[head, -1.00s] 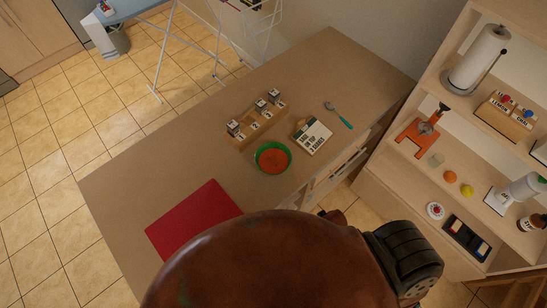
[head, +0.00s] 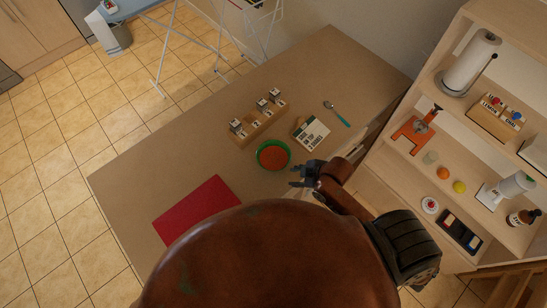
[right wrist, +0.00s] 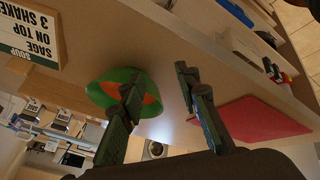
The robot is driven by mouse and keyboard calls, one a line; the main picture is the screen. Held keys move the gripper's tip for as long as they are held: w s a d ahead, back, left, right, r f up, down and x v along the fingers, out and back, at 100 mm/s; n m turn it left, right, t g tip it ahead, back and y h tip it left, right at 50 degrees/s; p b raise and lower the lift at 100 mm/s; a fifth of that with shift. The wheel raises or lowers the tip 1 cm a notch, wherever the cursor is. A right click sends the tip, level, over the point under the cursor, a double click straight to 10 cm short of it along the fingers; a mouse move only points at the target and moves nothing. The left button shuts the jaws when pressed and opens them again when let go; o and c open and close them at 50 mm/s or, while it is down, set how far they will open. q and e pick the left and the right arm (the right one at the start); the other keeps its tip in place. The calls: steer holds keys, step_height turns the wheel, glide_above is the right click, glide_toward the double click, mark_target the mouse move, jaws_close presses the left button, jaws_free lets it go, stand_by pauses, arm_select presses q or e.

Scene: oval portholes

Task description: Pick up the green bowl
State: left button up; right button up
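The green bowl (head: 273,155) with orange-red contents sits on the wooden counter, left of my right gripper in the head view. My right gripper (head: 298,177) is just to the right of the bowl and slightly nearer, with its fingers apart and nothing between them. In the right wrist view the bowl (right wrist: 124,92) is partly hidden behind one finger of the open gripper (right wrist: 160,95). The gripper does not appear to hold it. My left gripper is not in view.
A recipe card (head: 311,134) and a wooden rack with small jars (head: 258,119) stand behind the bowl. A spoon (head: 337,113) lies farther right. A red mat (head: 196,208) lies to the left. Shelves (head: 440,160) stand at the right.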

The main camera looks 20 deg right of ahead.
mark_target(288, 158)
steer(key=w+a+n, duration=0.1)
steer(key=n, duration=0.1)
steer(key=w+n+y, duration=0.1)
steer(key=n, duration=0.1)
steer(key=w+a+n, duration=0.1)
steer(key=n, duration=0.1)
steer(key=shift+a+f+n+g+y, duration=0.1)
steer(key=shift+a+n+g+y, duration=0.2)
steer(key=shift+n+g+y, duration=0.1)
steer(key=shift+w+n, duration=0.4)
steer(key=shift+n, duration=0.7)
steer(key=d+n, duration=0.1)
steer(key=n, duration=0.1)
steer(key=w+d+n+g, duration=0.1)
steer(key=shift+w+n+y, duration=0.3)
steer(key=shift+n, duration=0.1)
steer(key=w+d+n, duration=0.1)
steer(key=d+n, duration=0.1)
steer(key=w+d+n, duration=0.2)
steer(key=shift+w+d+f+p, duration=0.1)
steer(key=shift+w+d+p, duration=0.2)
steer(key=shift+d, duration=0.05)
steer(key=p+x, duration=0.1)
steer(key=x, duration=0.3)
steer(key=shift+a+f+p, duration=0.2)
steer(key=shift+a+p, duration=0.1)
steer(key=shift+p, duration=0.05)
steer(key=shift+a+f, duration=0.1)
steer(key=shift+f, duration=0.2)
